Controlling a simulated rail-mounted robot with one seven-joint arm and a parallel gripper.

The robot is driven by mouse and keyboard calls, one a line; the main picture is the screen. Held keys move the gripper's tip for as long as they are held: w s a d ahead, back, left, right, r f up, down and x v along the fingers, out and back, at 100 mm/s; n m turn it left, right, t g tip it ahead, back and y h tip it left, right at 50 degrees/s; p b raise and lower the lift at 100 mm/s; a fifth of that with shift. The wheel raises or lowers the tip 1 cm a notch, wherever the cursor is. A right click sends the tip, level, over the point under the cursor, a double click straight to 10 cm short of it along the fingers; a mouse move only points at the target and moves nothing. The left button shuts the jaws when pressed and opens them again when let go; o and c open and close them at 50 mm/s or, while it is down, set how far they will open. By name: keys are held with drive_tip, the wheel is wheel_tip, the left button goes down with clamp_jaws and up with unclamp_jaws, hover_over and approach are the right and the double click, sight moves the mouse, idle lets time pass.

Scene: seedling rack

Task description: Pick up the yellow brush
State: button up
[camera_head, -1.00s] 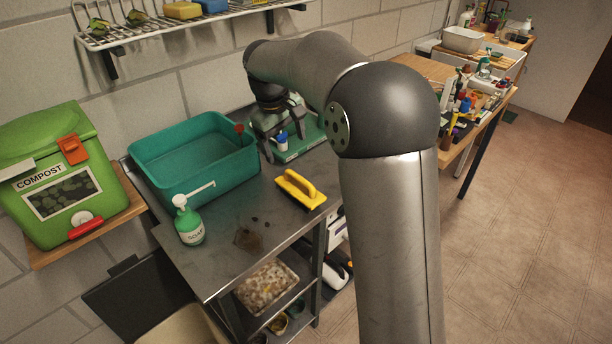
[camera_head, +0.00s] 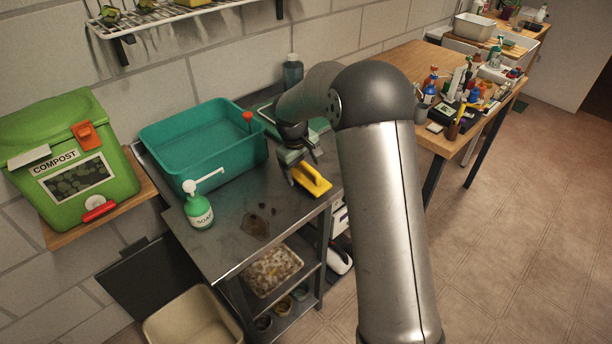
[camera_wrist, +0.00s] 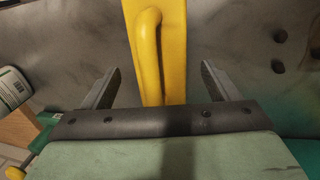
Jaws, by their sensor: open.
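The yellow brush (camera_head: 312,181) lies on the dark metal table near its right edge, in the head view. Its yellow block and raised loop handle (camera_wrist: 148,52) show in the wrist view, running up from between the fingers. My gripper (camera_wrist: 160,82) is open, with one finger on each side of the brush and a gap to it on both sides. In the head view my gripper (camera_head: 297,172) is low at the brush's left end and partly covers it. I cannot tell how high the fingers are above the table.
A teal basin (camera_head: 203,150) stands left of my gripper. A green soap bottle (camera_head: 199,208) is at the table's front left, beside a brown stain (camera_head: 255,226). A green compost bin (camera_head: 68,165) sits on a shelf at the left. The table's front middle is mostly clear.

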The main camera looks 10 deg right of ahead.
drive_tip(key=shift+w+d+f, duration=0.1)
drive_tip(key=shift+d+f, duration=0.1)
drive_tip(key=shift+f, duration=0.85)
drive_tip(key=c, duration=1.1)
drive_tip(key=shift+r, duration=0.1)
drive_tip(key=shift+r, duration=0.55)
drive_tip(key=shift+s+r+b, duration=0.2)
drive_tip(key=shift+r+b, duration=0.1)
drive_tip(key=shift+r, duration=0.95)
drive_tip(key=s+r+b, duration=0.1)
drive_tip(key=s+r, duration=0.2)
drive_tip(key=s, duration=0.1)
drive_tip(key=s+d+r+b, duration=0.1)
drive_tip(key=s+r, duration=0.2)
drive_tip(key=s, duration=0.2)
drive_tip(key=s+r+b, duration=0.1)
drive_tip(key=s+r, duration=0.2)
drive_tip(key=s, duration=0.1)
drive_tip(key=shift+s+d+r, duration=0.15)
drive_tip(key=shift+s+d, duration=0.15)
